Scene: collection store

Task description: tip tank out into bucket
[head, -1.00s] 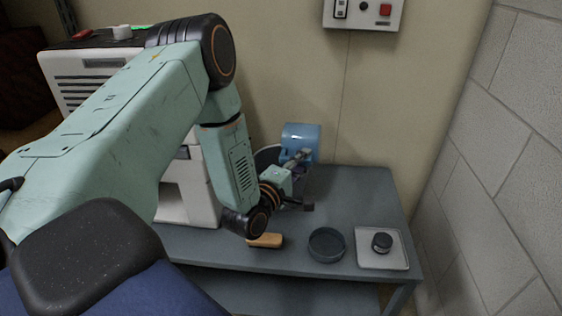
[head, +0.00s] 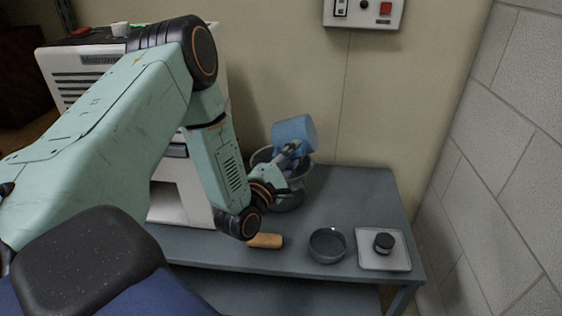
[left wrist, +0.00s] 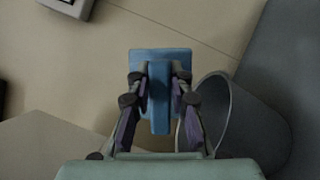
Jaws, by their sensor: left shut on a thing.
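A blue tank (head: 297,132) is held up over the bucket at the back of the grey table. It is tilted in the head view; whether anything is in it or comes out cannot be seen. My left gripper (head: 291,151) is shut on the tank's handle. In the left wrist view the tank (left wrist: 150,56) and its handle show between the fingers (left wrist: 160,88). The grey bucket (head: 302,184) stands on the table below the tank, partly hidden by my arm. The bucket (left wrist: 255,125) also shows at the right of the left wrist view. My right gripper is not in view.
A white machine (head: 165,199) stands left, behind my arm. A tan block (head: 266,241), a round dark dish (head: 327,245) and a pale square plate (head: 372,261) with a black knob-like piece (head: 384,243) lie along the front. The table's back right (head: 362,190) is clear.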

